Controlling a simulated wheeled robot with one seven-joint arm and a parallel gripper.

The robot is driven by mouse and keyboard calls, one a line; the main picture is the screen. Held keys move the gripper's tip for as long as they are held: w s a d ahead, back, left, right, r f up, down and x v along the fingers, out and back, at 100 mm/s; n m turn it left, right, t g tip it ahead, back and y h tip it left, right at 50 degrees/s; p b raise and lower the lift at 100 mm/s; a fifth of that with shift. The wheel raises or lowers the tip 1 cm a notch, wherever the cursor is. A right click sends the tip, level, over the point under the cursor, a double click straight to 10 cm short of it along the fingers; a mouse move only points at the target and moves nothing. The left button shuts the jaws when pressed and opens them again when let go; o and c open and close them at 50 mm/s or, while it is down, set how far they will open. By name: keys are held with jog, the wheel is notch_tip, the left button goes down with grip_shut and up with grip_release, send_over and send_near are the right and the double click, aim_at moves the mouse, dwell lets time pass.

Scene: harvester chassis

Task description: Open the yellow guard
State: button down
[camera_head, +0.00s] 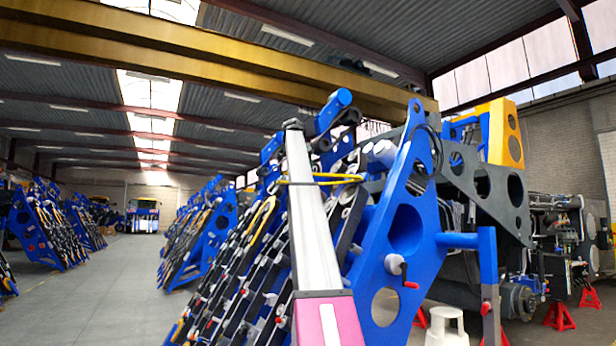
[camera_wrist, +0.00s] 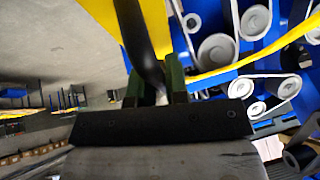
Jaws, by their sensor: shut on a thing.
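My gripper (camera_wrist: 154,86) shows in the wrist view. Its two dark green fingers are shut on a black curved bar (camera_wrist: 140,38), which runs up from between them. Yellow surfaces of the guard (camera_wrist: 158,28) show close behind and on both sides of the bar. I cannot tell how the bar joins the yellow part. A narrow yellow strip (camera_wrist: 250,66) runs right from the fingers. In the head view a thin yellow bar (camera_head: 335,178) crosses by the upper part of my arm; my gripper is hidden there.
A blue plate frame (camera_head: 405,235) with round holes and a red-handled crank (camera_head: 405,275) stands right of my arm. Grey rollers (camera_wrist: 217,50) are close to the gripper's right. A yellow panel (camera_head: 505,135) stands farther right. The aisle floor (camera_head: 115,275) at left is free.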

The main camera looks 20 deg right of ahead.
jog(key=shift+d+r, duration=0.15)
jog(key=shift+r, duration=0.45)
jog(key=c, duration=1.1)
grip_release()
jog(key=v, duration=1)
jog(key=shift+r, duration=0.35)
